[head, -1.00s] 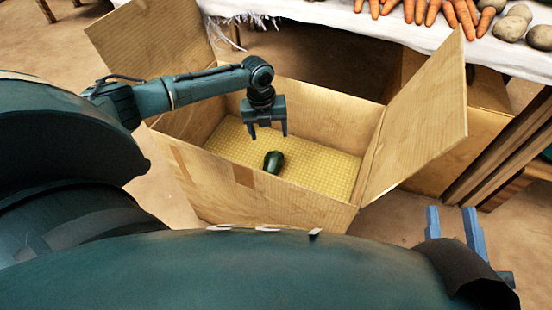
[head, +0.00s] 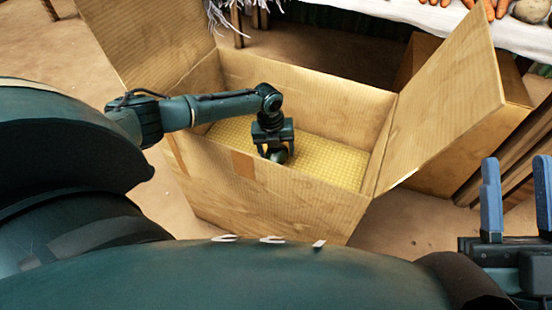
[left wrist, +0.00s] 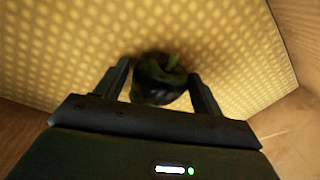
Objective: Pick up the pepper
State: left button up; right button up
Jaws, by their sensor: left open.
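The pepper (left wrist: 158,80) is dark green with a short green stem and lies on the yellow dimpled floor of the cardboard box. In the left wrist view it sits between the two open fingers of my left gripper (left wrist: 160,82); I cannot tell whether they touch it. In the head view my left gripper (head: 274,152) is down inside the box, and the pepper is mostly hidden by it. My right gripper (head: 517,198) is at the right edge, outside the box, with its two blue fingers apart and nothing between them.
The open cardboard box (head: 290,200) has walls close around my left arm and raised flaps (head: 450,110) at left and right. Behind it stands a table with a white cloth (head: 400,14), bearing carrots (head: 492,8) and potatoes. Another cardboard box (head: 470,120) stands behind the right flap.

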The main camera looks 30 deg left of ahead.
pick_arm(q)
jog(key=shift+c, duration=0.6)
jog(key=c, duration=0.6)
jog(key=shift+r, duration=0.15)
